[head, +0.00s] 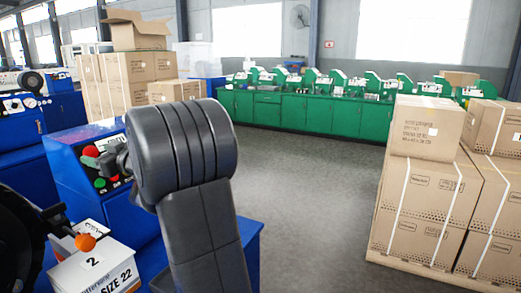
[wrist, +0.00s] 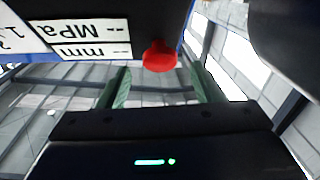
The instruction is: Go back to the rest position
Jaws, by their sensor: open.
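My gripper (wrist: 160,90) shows in the wrist view as two green fingers standing apart, with nothing between them. A red knob (wrist: 160,56) on a dark panel shows just past the fingertips, and I cannot tell whether they touch it. In the head view my dark arm fills the middle, and its wrist end reaches left to the front of a blue machine (head: 62,165). Red and green buttons (head: 100,182) sit on that machine's panel.
Stacked cartons (head: 415,200) stand on the right. Green benches (head: 300,115) with machines line the back. The grey floor (head: 310,190) between is clear.

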